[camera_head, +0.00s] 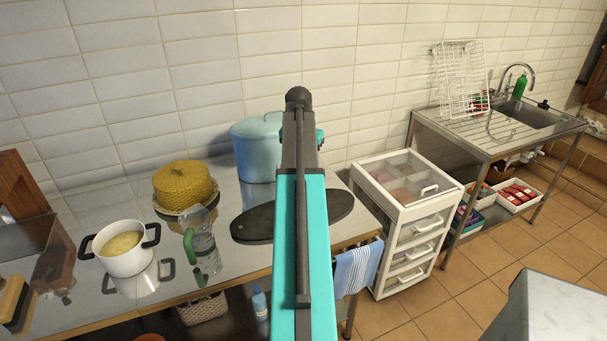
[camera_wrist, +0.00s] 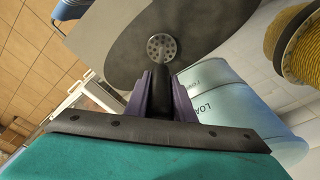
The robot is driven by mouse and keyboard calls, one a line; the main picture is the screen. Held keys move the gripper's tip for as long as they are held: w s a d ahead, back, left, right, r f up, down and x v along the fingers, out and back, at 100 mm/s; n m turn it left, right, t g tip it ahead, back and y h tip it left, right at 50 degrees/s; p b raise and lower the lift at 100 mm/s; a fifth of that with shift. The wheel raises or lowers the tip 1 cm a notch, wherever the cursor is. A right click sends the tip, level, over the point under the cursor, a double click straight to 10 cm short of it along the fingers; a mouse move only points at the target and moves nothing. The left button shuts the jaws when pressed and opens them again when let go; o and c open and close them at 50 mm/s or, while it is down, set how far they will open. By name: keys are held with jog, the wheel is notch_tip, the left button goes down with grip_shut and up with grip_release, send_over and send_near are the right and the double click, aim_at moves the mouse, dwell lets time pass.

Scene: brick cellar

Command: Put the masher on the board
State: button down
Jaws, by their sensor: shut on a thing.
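The board (camera_head: 258,223) is a dark oval on the steel counter, partly hidden behind my arm in the head view. In the wrist view the board (camera_wrist: 215,35) fills the upper middle. My gripper (camera_wrist: 161,92) has purple fingers, which are shut on the masher's dark handle. The masher (camera_wrist: 162,47) shows its round perforated head in front of the board. I cannot tell whether the head touches the board or hangs above it. In the head view my arm hides the gripper and the masher.
A blue bin (camera_head: 257,147) stands behind the board. A yellow domed cover (camera_head: 183,184), a jug (camera_head: 203,243) and a white pot (camera_head: 124,248) stand to the left. A striped cloth (camera_head: 356,269) hangs at the counter's right edge, beside a white drawer unit (camera_head: 408,222).

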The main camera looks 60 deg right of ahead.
jog(key=shift+f, duration=0.65)
jog(key=c, duration=1.5)
grip_release()
jog(key=shift+s+a+r+p, duration=0.1)
jog(key=shift+a+r+p, duration=0.2)
jog(key=shift+r+p, duration=1.35)
jog(key=shift+w+a+r+p, duration=0.1)
jog(key=shift+a+r+p, duration=0.2)
jog(key=shift+r+p, duration=1.35)
jog(key=shift+s+a+r+p, duration=0.1)
jog(key=shift+a+r+p, duration=0.3)
jog(key=shift+r, duration=2.35)
jog(key=shift+d, duration=0.1)
